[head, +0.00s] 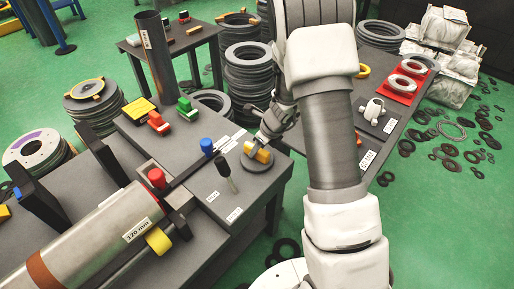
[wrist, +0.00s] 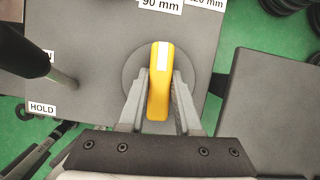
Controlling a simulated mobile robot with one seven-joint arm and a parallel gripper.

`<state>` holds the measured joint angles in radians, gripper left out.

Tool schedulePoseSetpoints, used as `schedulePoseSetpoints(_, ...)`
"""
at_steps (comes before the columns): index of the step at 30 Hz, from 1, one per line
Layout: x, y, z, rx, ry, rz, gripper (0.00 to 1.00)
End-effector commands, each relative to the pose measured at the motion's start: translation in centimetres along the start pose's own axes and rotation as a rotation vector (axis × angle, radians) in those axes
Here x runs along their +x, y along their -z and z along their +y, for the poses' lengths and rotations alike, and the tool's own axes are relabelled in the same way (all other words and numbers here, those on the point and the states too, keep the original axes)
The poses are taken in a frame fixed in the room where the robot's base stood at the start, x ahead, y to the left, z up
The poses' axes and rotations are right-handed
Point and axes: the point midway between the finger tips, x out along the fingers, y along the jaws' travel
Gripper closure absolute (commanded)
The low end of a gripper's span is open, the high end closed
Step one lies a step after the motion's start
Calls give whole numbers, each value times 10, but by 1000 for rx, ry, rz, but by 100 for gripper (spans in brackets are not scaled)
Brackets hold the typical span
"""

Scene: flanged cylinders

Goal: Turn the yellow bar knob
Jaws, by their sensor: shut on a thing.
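The yellow bar knob (wrist: 159,82) sits on a round grey disc (wrist: 131,68) on the grey table top, with a white stripe on its upper part. In the wrist view the bar stands nearly upright in the picture, tilted slightly. My gripper (wrist: 160,100) is shut on the bar, one finger on each side. In the head view the yellow bar knob (head: 258,153) shows at the table's right part, with my gripper (head: 264,142) reaching it from above right; my arm partly covers that area.
A black-handled lever (head: 223,168) and a blue knob (head: 207,146) stand left of the yellow knob. A large grey cylinder (head: 95,235) lies in a holder at the left. A second table (head: 385,130) with red plates stands at right, across a gap.

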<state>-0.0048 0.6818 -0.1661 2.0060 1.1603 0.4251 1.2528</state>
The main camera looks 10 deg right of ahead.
Motion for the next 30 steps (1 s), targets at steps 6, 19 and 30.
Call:
schedulePoseSetpoints(6,-2,0,-1,-114,-48,1,100)
schedulePoseSetpoints(19,-2,0,0,-480,-201,1,100)
schedulePoseSetpoints(30,-2,0,0,-803,-334,1,100)
